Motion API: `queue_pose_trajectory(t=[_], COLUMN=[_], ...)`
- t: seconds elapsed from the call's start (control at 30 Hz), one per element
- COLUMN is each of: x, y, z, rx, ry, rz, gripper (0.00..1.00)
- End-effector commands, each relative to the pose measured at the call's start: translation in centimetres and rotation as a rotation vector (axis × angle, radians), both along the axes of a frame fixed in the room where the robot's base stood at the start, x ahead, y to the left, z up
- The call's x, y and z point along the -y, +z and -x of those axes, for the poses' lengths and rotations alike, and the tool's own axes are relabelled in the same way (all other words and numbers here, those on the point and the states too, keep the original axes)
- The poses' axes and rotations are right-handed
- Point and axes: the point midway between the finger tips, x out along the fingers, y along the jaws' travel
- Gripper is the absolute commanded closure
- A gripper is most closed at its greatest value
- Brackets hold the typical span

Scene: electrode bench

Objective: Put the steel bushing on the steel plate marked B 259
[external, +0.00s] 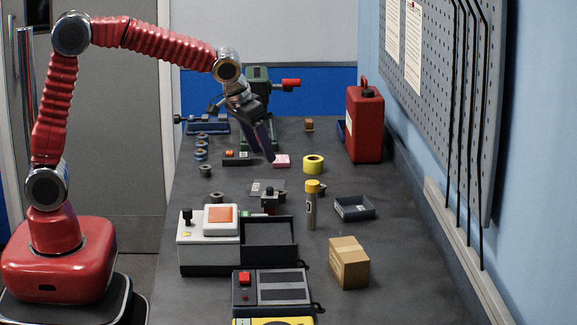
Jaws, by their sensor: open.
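A flat grey plate (262,186) with a small pale label lies mid-bench, partly hidden by a small dark device in front of it; the marking is too small to read. Two small grey ring-like parts could be the steel bushing: one (205,171) at the bench's left side, another (217,197) behind the white-and-grey box. I cannot tell which it is. My gripper (268,155) points down over the far middle of the bench, close to a pink block (281,161). It is open, and no object shows in it.
A yellow roll (313,164), a yellow-capped cylinder (311,210), a dark tray (355,208) and a cardboard box (349,263) stand to the right. A red can (364,125) stands at the back right. The white-and-grey box (208,242) is at front left.

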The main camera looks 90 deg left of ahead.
Motion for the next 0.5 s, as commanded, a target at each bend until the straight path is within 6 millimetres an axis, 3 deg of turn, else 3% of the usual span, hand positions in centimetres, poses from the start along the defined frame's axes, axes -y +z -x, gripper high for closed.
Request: queue_pose_trajectory(t=[0.3,0.5], x=[0.0,-0.4], y=[-0.1,-1.8], z=[0.0,-0.6], rx=[-0.001,-0.003], ry=[0.001,0.001], rz=[0.001,0.001], gripper=[0.49,0.49])
